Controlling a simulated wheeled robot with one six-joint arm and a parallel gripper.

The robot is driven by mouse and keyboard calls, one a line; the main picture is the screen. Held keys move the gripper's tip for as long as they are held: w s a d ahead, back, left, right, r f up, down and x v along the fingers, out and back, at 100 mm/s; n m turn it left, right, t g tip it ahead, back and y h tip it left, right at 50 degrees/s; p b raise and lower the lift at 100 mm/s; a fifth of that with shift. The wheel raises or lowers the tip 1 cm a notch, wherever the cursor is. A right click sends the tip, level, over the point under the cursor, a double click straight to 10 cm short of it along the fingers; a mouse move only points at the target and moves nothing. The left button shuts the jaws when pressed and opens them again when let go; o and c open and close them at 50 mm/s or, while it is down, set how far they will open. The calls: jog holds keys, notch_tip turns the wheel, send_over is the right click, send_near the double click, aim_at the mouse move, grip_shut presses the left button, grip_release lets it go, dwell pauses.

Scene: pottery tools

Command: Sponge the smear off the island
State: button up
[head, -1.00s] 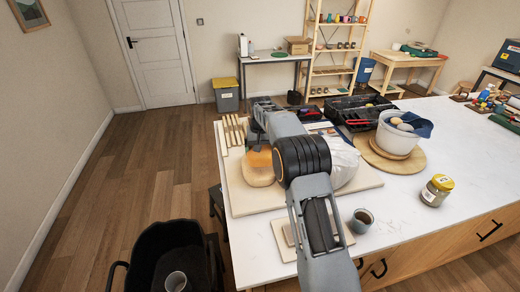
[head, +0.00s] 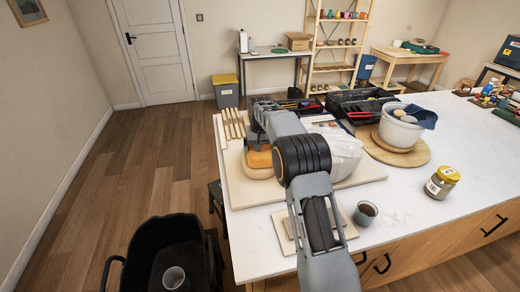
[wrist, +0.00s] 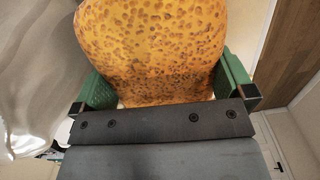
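An orange, pitted sponge (head: 258,160) shows at the left of the pale board on the island (head: 430,215), beside the white plastic-wrapped lump. My gripper (head: 259,141) is over it, partly hidden by my arm. In the wrist view the sponge (wrist: 155,50) fills the space between the green fingers of my gripper (wrist: 165,92), which press on both its sides. I cannot tell whether the sponge touches the board. No smear can be made out; my arm and the things on the top may hide it.
The wrapped lump (head: 343,158) stands close right of the sponge. A cup (head: 365,213), a yellow-lidded jar (head: 441,182), a bucket (head: 400,130) on a round board and a black tool tray (head: 360,103) stand on the island. Its front right is clear.

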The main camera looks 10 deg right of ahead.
jog(key=s+r+t+p, duration=0.1)
jog(key=s+r, duration=0.2)
jog(key=r, duration=0.6)
jog(key=s+r, duration=0.3)
jog(key=r, duration=0.6)
jog(key=s+f+t, duration=0.1)
jog(key=s+f, duration=0.2)
jog(key=s, duration=1)
jog(key=s+f+n+t, duration=0.1)
jog(key=s+f, duration=0.3)
jog(key=s, duration=1)
jog(key=shift+s+f+n+t, duration=0.15)
jog(key=shift+s+n+t, duration=0.15)
jog(key=shift+t, duration=0.5)
